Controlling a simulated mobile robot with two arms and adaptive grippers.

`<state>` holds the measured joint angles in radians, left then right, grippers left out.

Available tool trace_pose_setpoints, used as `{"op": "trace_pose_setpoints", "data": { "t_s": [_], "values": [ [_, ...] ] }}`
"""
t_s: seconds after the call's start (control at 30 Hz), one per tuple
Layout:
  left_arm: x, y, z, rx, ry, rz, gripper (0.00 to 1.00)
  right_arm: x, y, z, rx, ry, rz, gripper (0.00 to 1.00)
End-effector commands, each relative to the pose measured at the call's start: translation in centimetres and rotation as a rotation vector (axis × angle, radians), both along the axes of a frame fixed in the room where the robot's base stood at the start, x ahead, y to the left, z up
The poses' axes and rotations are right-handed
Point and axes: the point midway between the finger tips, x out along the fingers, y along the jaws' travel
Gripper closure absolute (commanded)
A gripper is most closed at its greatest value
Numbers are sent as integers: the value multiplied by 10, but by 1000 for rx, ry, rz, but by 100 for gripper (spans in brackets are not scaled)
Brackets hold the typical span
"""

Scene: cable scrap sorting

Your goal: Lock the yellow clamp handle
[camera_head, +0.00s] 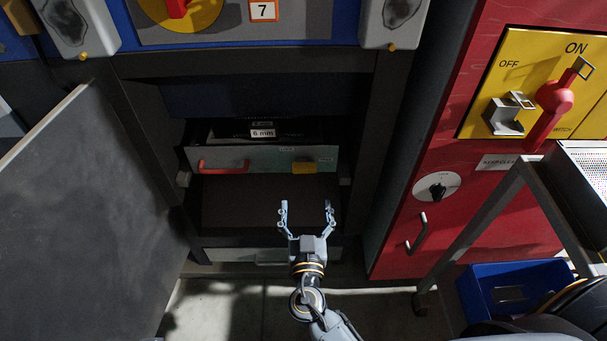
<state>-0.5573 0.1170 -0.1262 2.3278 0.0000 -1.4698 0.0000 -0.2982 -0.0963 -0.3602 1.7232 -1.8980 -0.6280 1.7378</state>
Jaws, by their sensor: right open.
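A small yellow piece (304,167), which looks like the clamp handle, is on the right part of a grey-green drawer front (262,157) inside the open cabinet. It is too small to tell whether it is locked. My right gripper (306,212) is open and empty, with its fingers pointing up the picture. Its fingertips show below the yellow piece and apart from it. My left gripper is out of view.
An open dark door (85,215) fills the left. A red cabinet (485,210) and a blue bin (513,288) stand right.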

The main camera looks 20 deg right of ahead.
Motion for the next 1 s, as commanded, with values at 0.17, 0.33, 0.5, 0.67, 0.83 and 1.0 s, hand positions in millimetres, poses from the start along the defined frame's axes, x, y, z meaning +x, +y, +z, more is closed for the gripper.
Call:
{"op": "trace_pose_setpoints", "data": {
  "t_s": [0.17,0.33,0.5,0.67,0.83,1.0],
  "values": [
    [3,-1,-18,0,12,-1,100,40,-11,2,-1,-1,-2,19],
    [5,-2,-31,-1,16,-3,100,72,-20,2,0,0,-1,19],
    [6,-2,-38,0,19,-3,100,91,-26,0,-1,1,1,19],
    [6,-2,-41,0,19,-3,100,99,-28,0,1,2,1,19],
    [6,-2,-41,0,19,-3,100,99,-28,-1,0,2,1,19],
    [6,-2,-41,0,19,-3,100,99,-28,-1,0,2,1,35]
  ]
}}
